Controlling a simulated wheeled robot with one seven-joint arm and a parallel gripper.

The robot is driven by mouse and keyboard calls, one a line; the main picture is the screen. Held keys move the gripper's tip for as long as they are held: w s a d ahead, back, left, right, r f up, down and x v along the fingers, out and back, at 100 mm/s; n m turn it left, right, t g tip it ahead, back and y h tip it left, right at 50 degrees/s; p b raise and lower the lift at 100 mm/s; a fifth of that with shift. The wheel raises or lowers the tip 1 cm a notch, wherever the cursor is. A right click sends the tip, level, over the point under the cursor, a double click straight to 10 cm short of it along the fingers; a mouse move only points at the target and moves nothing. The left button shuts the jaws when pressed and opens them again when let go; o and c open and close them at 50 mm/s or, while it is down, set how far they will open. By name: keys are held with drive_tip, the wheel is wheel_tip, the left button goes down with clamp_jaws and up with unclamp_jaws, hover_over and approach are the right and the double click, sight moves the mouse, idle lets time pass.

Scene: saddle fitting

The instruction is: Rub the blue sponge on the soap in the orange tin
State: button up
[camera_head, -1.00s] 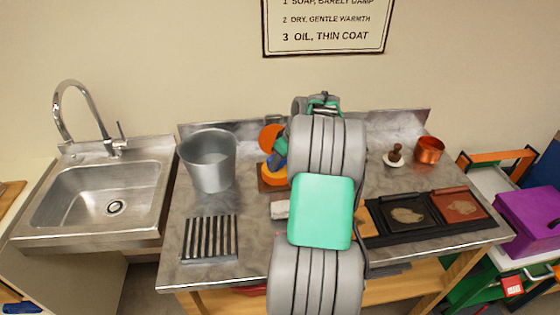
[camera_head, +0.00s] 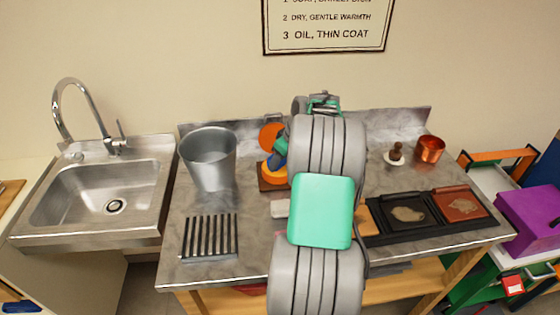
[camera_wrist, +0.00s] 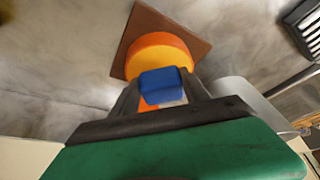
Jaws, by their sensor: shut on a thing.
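My gripper (camera_wrist: 163,95) is shut on the blue sponge (camera_wrist: 160,84), which shows between its fingers in the wrist view. The orange tin (camera_wrist: 160,48) stands on a brown board (camera_wrist: 150,18), right by the sponge. The sponge overlaps the tin's near side in this view; I cannot tell whether they touch. An orange disc (camera_head: 270,135), perhaps the tin's lid, stands behind.
A metal bucket (camera_head: 209,160) and a black slatted rack (camera_head: 209,237) stand left of the tin. A pale block (camera_head: 279,208) lies in front of it.

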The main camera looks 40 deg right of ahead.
idle(0.5)
drive_tip(key=shift+r+p, duration=2.35)
drive_tip(key=shift+r, duration=1.2)
drive_tip(key=shift+f, duration=0.1)
